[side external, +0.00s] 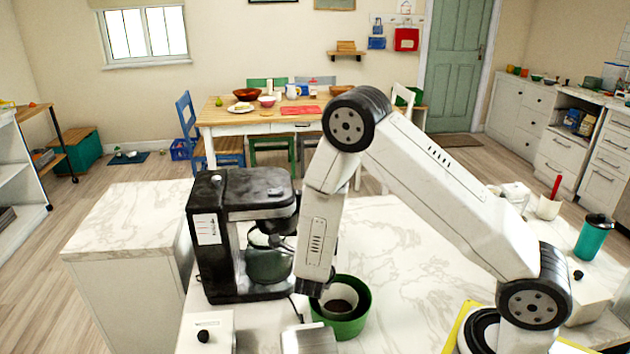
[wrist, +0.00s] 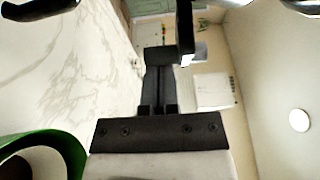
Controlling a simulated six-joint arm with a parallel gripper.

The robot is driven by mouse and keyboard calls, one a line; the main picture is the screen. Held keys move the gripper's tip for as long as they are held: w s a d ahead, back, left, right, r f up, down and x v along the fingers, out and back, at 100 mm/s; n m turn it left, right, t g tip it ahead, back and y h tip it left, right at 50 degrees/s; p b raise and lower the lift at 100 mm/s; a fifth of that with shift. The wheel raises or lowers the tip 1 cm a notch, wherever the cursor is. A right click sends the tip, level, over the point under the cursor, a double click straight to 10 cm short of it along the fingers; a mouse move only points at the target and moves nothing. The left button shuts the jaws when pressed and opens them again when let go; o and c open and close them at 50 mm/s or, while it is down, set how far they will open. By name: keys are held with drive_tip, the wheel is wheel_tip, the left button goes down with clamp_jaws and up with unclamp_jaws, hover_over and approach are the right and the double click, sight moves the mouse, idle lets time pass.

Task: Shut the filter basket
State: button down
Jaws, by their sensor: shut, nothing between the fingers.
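The black coffee maker (side external: 212,250) stands on the marble counter. A dark part (side external: 284,206) juts out under its top at the front; it looks like the filter basket, but how far it stands open is hard to tell. A dark green carafe (side external: 268,262) sits below it, partly hidden by dark parts. My gripper (wrist: 160,62) is shut and empty, its fingers together in the wrist view. In the side view it is beside the machine's front, with its fingertips not clearly visible. A black bar shows close beyond the fingertips in the wrist view; contact cannot be told.
A green pot (side external: 351,326) with a white container inside stands close to my wrist, right of the coffee maker; its rim also shows in the wrist view (wrist: 62,146). A white box with a black knob (side external: 203,336) is at the front. The counter behind is mostly clear.

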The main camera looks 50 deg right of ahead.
drive_tip(key=w+a+m+g, duration=0.1)
drive_tip(key=w+a, duration=0.2)
drive_tip(key=a, duration=0.3)
drive_tip(key=shift+h, duration=0.3)
idle(0.5)
drive_tip(key=w+a, duration=0.1)
drive_tip(key=a, duration=0.8)
drive_tip(key=shift+a+g, duration=0.25)
drive_tip(key=shift+g, duration=0.15)
drive_tip(key=shift+d+r, duration=0.1)
drive_tip(key=shift+d, duration=0.05)
drive_tip(key=s+d, duration=0.1)
drive_tip(key=d, duration=0.8)
idle(0.4)
drive_tip(key=shift+d, duration=0.15)
